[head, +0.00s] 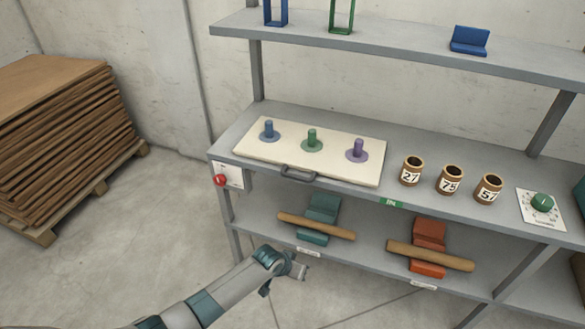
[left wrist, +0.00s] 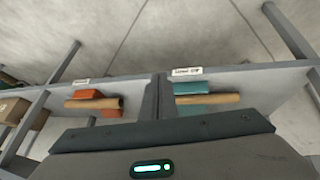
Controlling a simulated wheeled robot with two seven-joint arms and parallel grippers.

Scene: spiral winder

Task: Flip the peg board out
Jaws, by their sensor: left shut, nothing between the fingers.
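The cream peg board (head: 350,172) lies flat on the middle shelf at its left part. It carries a blue peg (head: 269,129), a green peg (head: 312,137) and a purple peg (head: 358,149), each upright on a round base of like colour. A grey handle (head: 298,173) sits at the board's front edge. My left gripper (head: 303,271) is shut and empty, low in front of the rack, below and apart from the handle. The left wrist view shows the lower shelf but not the board. My right gripper is not in view.
On the lower shelf, wooden rollers rest across a teal cradle (head: 322,207) and an orange cradle (head: 430,233). Several numbered cups, including one (head: 411,171), and a green dial (head: 542,203) stand right of the board. A red switch (head: 220,180) is at the rack's left. Stacked boards (head: 60,135) stand far left.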

